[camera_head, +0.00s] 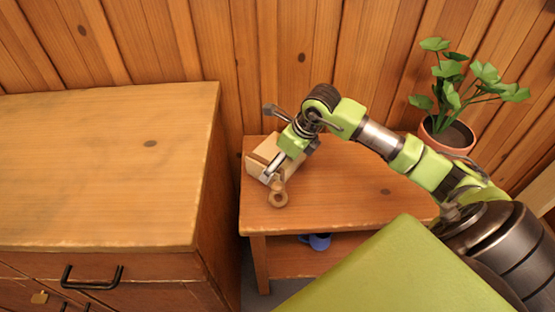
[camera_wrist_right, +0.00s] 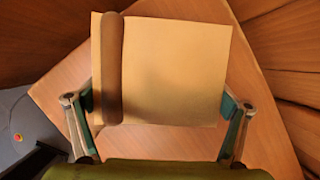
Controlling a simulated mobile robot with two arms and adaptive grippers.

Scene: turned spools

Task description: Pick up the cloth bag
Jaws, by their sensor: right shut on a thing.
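The cloth bag (camera_wrist_right: 175,70) is a tan, boxy bag with a brown roll along its left side in the right wrist view. My right gripper (camera_wrist_right: 159,105) is shut on it, with one finger at each side. In the head view the bag (camera_head: 257,160) is at the left end of the small wooden table (camera_head: 340,205), partly hidden by my right gripper (camera_head: 283,172). I cannot tell whether it touches the tabletop. My left gripper is not in view.
A large wooden dresser (camera_head: 100,170) stands to the left, higher than the table. A potted plant (camera_head: 447,135) stands at the table's back right. A blue mug (camera_head: 319,241) is on the lower shelf. A plank wall (camera_head: 270,60) is close behind.

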